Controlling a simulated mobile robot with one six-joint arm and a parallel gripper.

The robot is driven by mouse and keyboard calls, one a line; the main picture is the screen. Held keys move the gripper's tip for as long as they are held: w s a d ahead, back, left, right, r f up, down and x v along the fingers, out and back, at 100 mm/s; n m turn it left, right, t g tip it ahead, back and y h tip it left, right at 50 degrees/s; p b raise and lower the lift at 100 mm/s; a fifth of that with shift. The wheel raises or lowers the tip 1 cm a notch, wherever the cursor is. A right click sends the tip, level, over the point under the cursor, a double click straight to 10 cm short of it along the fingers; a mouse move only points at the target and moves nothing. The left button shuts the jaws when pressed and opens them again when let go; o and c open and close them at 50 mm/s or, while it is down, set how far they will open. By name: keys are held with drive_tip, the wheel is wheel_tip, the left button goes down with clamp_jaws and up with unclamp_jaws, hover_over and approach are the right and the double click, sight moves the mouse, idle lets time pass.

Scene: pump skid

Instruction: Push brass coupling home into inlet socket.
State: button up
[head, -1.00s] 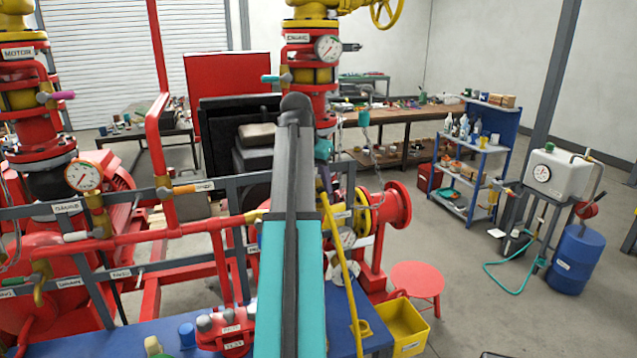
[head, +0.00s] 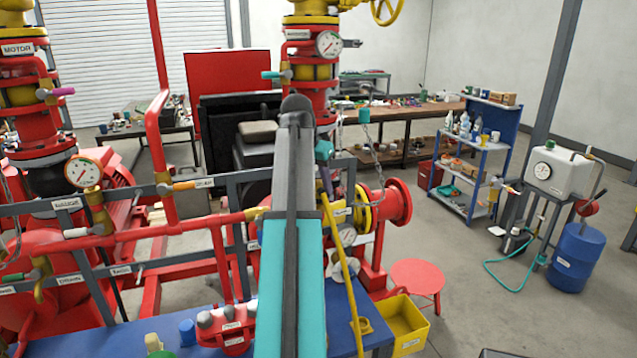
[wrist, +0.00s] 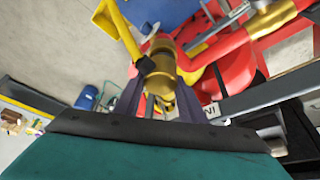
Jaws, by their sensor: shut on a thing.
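In the wrist view the brass coupling (wrist: 159,72) is between the two dark purple fingers of my gripper (wrist: 160,98), which is shut on it. A black lever-like piece (wrist: 146,66) sits at the coupling's left side. The coupling's far end points toward red and brass pipework, and its rim hides what lies directly behind it. I cannot pick out the inlet socket for certain, nor tell whether the coupling touches it. In the head view my own arm covers the coupling and most of the gripper.
A yellow bar (head: 343,272) rises beside my arm. Red pipework and a grey rail (head: 230,180) stand close on the left. A blue bench (head: 345,300) lies below, with a yellow bin (head: 403,325) at its right. Open floor (head: 470,270) lies to the right.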

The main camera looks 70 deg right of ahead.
drive_tip(key=shift+f+b, duration=0.3)
drive_tip(key=shift+f, duration=0.75)
idle(0.5)
drive_tip(key=o, duration=1.3)
drive_tip(key=shift+c, duration=0.2)
drive_tip(key=shift+r, duration=0.15)
drive_tip(key=p+v, duration=0.1)
drive_tip(key=v, duration=1.2)
drive_tip(key=shift+a+r, duration=0.2)
drive_tip(key=shift+r, duration=0.05)
